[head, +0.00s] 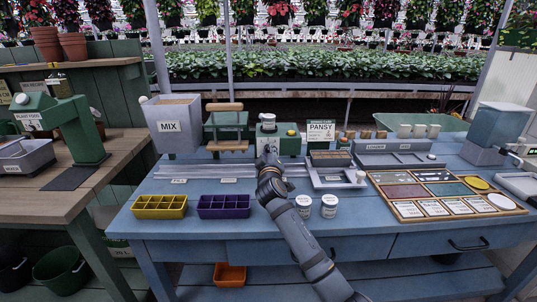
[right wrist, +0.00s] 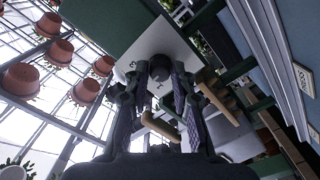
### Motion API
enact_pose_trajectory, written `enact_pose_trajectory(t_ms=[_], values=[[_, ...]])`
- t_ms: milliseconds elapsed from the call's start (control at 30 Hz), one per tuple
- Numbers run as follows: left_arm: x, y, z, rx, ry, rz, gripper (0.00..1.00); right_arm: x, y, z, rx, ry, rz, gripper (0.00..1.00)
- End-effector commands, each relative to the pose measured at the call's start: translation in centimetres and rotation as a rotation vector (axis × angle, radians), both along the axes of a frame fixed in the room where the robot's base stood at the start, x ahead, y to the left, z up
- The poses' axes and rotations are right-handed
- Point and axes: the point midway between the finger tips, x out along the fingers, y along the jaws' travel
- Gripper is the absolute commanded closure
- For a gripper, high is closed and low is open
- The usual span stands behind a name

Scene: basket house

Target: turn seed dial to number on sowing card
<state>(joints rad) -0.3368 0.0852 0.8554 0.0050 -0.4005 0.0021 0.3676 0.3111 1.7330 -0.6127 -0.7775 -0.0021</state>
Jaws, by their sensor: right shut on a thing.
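The green seeder box (head: 290,143) stands at the back middle of the blue bench. My right gripper (head: 268,152) reaches its front and hides the dial there. In the right wrist view, the dark round dial knob (right wrist: 161,66) sits on a white plate (right wrist: 181,48) with small marks around it, too small to read surely. The fingers of my right gripper (right wrist: 160,84) are shut on the knob, one on each side. The sowing card (head: 321,132) stands upright right of the box and reads PANSY; its smaller print is unreadable. My left gripper is out of view.
A wooden-handled press (head: 227,130) and a grey MIX hopper (head: 174,125) stand left of the box. Yellow (head: 160,207) and purple (head: 223,207) cell trays lie at the front. Two white jars (head: 329,206) stand beside my forearm. A wooden board (head: 419,210) lies right.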

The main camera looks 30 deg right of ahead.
Motion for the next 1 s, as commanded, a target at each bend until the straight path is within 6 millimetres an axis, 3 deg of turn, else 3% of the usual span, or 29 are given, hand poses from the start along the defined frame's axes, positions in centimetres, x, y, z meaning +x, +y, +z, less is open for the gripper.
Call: enact_pose_trajectory(t_ms=[100, 133, 300, 667, 1000], values=[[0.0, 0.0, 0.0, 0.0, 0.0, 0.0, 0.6, 0.0, 0.0, -0.2, 0.001, 0.004, -0.001, 1.0], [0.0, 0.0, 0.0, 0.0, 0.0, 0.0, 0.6, 0.0, 0.0, -0.2, 0.001, 0.004, -0.001, 0.73], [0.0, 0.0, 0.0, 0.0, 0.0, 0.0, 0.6, 0.0, 0.0, -0.1, 0.0, 0.002, -0.001, 0.52], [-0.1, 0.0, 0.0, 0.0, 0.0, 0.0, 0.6, -0.7, 0.5, -0.1, 0.0, 0.001, 0.001, 0.52], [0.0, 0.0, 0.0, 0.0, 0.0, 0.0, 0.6, -7.3, 4.5, -0.2, 0.004, 0.002, 0.001, 0.52]])
